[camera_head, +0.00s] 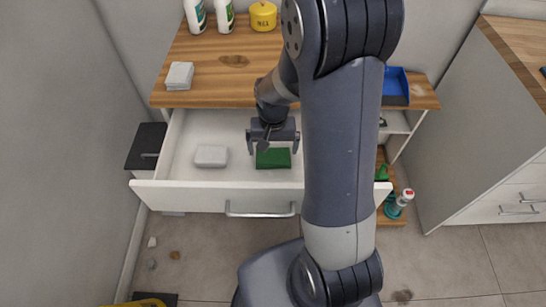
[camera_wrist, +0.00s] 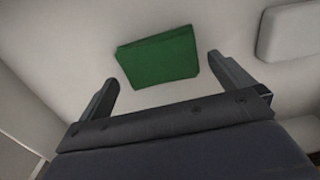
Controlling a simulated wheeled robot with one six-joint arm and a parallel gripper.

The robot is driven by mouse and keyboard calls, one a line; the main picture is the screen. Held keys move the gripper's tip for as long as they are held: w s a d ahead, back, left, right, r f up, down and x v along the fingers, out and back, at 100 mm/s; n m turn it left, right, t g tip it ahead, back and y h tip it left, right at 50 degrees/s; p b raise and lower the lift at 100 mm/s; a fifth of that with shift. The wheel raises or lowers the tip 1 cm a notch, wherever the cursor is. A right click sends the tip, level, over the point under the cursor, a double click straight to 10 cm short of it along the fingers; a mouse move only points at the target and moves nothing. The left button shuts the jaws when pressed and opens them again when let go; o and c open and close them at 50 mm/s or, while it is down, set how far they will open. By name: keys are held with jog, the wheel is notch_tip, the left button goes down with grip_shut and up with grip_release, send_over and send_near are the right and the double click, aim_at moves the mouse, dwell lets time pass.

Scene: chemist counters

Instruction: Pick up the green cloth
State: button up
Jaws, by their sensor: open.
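The green cloth (camera_head: 273,159) is a folded, flat rectangle lying on the floor of the open white drawer (camera_head: 190,195). It also shows in the wrist view (camera_wrist: 160,57), beyond and roughly between my fingertips. My gripper (camera_head: 273,146) is inside the drawer's outline, over the far side of the cloth. In the wrist view my gripper (camera_wrist: 163,78) has its two fingers spread wide apart with nothing between them. The exact height of the fingers over the cloth cannot be told.
A white folded block (camera_head: 211,156) lies left in the drawer. On the wooden counter (camera_head: 207,50) are a white stack (camera_head: 180,75), white bottles (camera_head: 195,15), a yellow pot (camera_head: 263,16) and a blue tray (camera_head: 395,86). A black bin (camera_head: 146,147) stands left. A spray bottle (camera_head: 397,202) stands right.

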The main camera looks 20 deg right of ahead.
aim_at(273, 155)
jog(key=shift+f, duration=1.5)
jog(key=c, duration=0.6)
jog(key=shift+r, duration=0.1)
notch_tip(273, 155, up, 10)
jog(key=shift+f+p, duration=0.1)
jog(key=shift+p, duration=0.4)
